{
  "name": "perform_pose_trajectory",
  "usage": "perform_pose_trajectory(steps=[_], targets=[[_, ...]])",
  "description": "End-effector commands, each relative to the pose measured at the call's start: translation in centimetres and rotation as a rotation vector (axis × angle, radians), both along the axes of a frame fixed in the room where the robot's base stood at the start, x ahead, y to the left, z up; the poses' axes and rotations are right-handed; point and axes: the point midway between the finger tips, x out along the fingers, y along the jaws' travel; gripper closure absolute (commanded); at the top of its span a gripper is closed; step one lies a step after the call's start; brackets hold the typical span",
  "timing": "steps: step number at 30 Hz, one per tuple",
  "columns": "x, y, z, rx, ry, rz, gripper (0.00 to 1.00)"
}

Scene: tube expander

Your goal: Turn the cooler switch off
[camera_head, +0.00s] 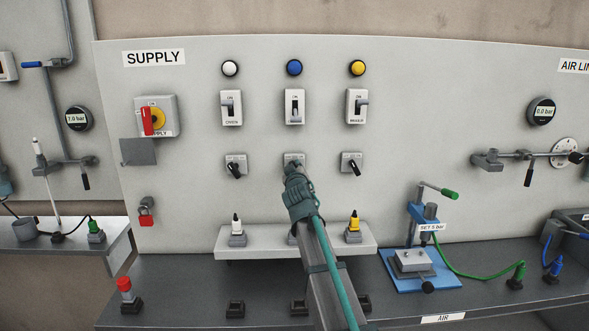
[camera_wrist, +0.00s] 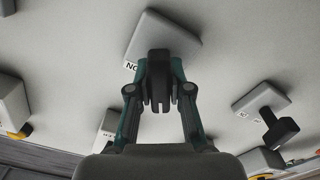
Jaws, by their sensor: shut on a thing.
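In the head view my gripper (camera_head: 293,170) is at the middle rotary switch (camera_head: 290,157) of the lower row, below the blue lamp, and hides most of it. In the wrist view the fingers (camera_wrist: 158,88) are shut on a black knob (camera_wrist: 158,65) in front of that switch's grey plate. I cannot read the name on either middle switch, so I cannot tell which is the cooler's.
Similar rotary switches stand left (camera_head: 236,165) and right (camera_head: 351,163) of the middle one. A blue press (camera_head: 418,262) stands at the right. A red-handled supply switch (camera_head: 156,117) is at the left.

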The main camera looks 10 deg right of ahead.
Motion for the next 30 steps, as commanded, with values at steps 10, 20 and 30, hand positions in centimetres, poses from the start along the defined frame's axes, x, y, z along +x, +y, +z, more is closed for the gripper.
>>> perform_pose_trajectory(steps=[10,20,30], targets=[[0.0,0.0,0.0,-0.002,0.000,0.000,0.56],[-0.6,0.1,0.0,0.000,0.000,0.000,0.56],[-5.4,0.5,-0.1,-0.001,0.000,0.000,0.56]])
